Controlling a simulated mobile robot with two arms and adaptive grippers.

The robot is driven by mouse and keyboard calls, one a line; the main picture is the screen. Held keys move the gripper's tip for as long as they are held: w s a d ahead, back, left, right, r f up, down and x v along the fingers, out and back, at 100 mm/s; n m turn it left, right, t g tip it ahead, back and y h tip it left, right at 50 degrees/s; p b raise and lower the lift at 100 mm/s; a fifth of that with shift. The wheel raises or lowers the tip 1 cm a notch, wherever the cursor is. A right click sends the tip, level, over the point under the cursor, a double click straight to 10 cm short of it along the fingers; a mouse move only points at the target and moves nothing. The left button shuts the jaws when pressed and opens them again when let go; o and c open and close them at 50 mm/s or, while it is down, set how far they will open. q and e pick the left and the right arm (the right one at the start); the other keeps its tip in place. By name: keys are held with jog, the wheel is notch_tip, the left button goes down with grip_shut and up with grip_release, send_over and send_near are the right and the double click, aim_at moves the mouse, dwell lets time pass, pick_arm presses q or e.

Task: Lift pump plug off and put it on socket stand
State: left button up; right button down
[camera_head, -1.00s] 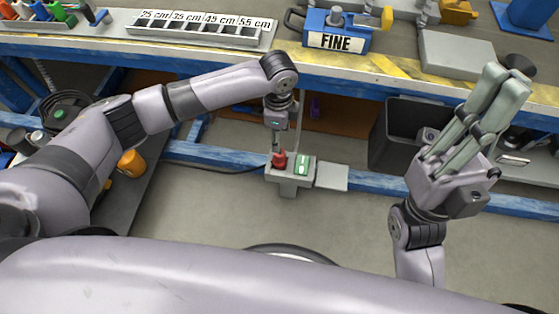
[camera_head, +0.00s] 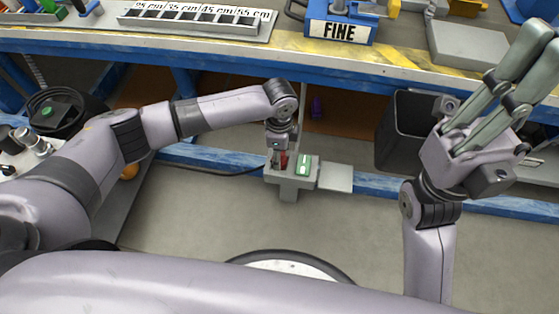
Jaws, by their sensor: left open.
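A small grey stand (camera_head: 290,184) is low in front of the workbench, in the middle of the head view. A red plug-like piece (camera_head: 284,160) stands on its left part, partly hidden by my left gripper. A green-and-white piece (camera_head: 303,165) is on its right part. My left gripper (camera_head: 277,160) points down from above, right at the red piece. It is open, and its fingers are small and mostly hidden, so contact cannot be told. My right gripper (camera_head: 530,55) is raised at the right, pointing up, away from the stand. I cannot tell which piece is the socket stand.
A flat grey plate (camera_head: 335,177) juts out right of the stand. A dark bin (camera_head: 398,135) stands under the bench farther right. The workbench edge (camera_head: 230,45) and a blue lower beam (camera_head: 365,184) run across. The floor in front is clear.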

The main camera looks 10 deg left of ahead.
pick_arm(q)
jog(key=shift+c, duration=0.4)
grip_shut()
